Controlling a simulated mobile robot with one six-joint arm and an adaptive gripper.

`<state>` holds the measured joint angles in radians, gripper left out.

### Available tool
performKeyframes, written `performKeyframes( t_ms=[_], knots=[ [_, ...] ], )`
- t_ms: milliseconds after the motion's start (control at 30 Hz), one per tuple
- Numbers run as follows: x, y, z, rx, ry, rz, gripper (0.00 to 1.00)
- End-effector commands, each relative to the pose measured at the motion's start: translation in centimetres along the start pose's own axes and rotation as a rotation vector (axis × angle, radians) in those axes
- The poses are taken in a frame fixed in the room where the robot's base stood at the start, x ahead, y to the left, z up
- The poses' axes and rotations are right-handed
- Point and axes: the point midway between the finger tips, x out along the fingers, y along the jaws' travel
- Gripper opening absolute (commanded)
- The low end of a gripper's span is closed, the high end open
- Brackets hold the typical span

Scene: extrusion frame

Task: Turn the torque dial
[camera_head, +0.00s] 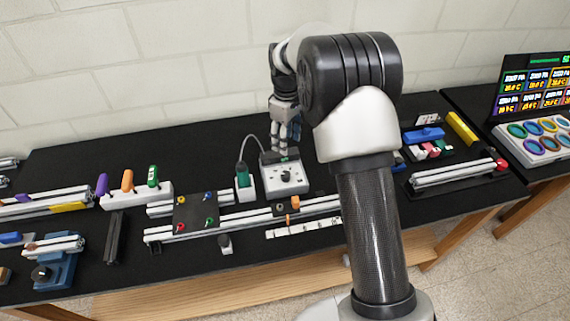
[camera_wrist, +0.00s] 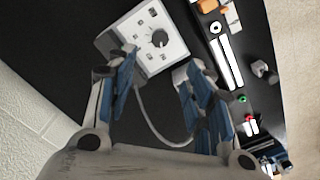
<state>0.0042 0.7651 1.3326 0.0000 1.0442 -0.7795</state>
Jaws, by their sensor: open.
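The torque dial is a round black knob (camera_head: 286,177) on the face of a white control box (camera_head: 293,187). In the wrist view the dial (camera_wrist: 159,39) is fully visible, beyond the fingertips, with its box (camera_wrist: 135,22) at top centre. My gripper (camera_head: 284,150) points down over the back edge of the box in the head view. In the wrist view my gripper (camera_wrist: 160,64) is open, its blue-padded fingers spread and nothing between them. The fingers look apart from the dial; the exact gap cannot be told.
Aluminium rails (camera_head: 250,226) with a black plate (camera_head: 196,212) lie in front. A light wall rises close behind the black table.

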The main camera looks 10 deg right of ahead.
Motion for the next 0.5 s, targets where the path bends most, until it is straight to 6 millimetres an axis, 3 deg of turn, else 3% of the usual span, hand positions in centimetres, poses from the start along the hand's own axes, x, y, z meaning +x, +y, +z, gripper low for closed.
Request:
performKeyframes(
  t_ms=[500],
  knots=[
    [11.2, -0.1, 0.1, 0.002, -0.003, -0.003, 0.48]
  ],
)
